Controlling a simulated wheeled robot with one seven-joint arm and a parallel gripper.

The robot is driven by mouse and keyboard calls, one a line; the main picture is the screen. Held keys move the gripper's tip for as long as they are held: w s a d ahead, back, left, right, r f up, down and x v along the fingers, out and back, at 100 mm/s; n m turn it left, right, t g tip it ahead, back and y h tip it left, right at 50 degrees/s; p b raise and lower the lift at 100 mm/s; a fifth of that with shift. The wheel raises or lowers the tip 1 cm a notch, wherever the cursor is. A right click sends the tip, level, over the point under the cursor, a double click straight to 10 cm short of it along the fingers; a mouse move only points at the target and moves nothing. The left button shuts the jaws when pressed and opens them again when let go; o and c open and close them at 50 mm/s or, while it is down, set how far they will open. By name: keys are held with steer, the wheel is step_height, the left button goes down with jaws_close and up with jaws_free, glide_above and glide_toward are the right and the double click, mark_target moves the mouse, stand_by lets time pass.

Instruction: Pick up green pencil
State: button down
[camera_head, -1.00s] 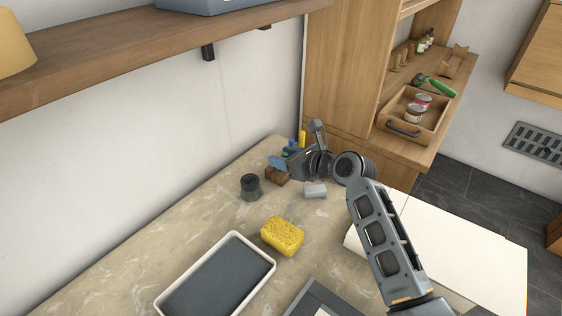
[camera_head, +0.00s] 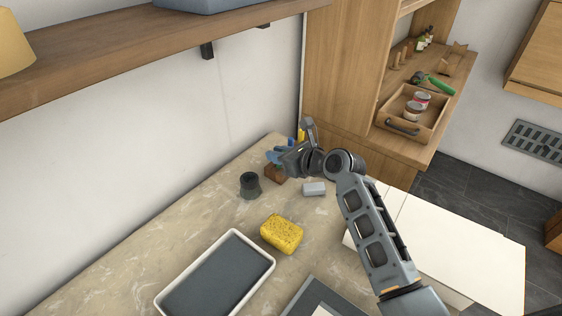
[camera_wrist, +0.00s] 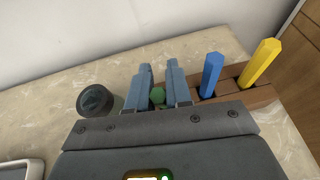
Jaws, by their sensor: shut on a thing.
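The green pencil (camera_wrist: 157,97) shows in the wrist view as a green hexagonal end between the two fingers. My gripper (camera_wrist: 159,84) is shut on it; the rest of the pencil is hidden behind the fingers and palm. A brown wooden holder (camera_wrist: 238,88) is just right of the fingers. It holds a blue pencil (camera_wrist: 211,74) and a yellow pencil (camera_wrist: 259,63), both standing up. In the head view my gripper (camera_head: 276,156) is at the holder (camera_head: 274,174) near the wall, and the green pencil cannot be made out there.
A dark round pot (camera_head: 250,186) stands left of the holder. A grey-white block (camera_head: 314,188), a yellow sponge (camera_head: 282,233) and a white-rimmed tray (camera_head: 164,296) lie nearer on the counter. A wooden shelf (camera_head: 130,60) overhangs along the wall.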

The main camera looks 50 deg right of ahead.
steer(key=shift+r, duration=0.15)
step_height(320, 180, up, 4)
steer(key=shift+f, duration=0.1)
steer(key=s+d+r+p, duration=0.1)
steer(key=s+d+r, duration=0.7)
steer(key=shift+d+r+p, duration=0.2)
steer(key=shift+r+p, duration=0.1)
steer(key=shift+p, duration=0.05)
stand_by(0.3)
steer(key=shift+r, duration=0.15)
steer(key=shift+r, duration=0.5)
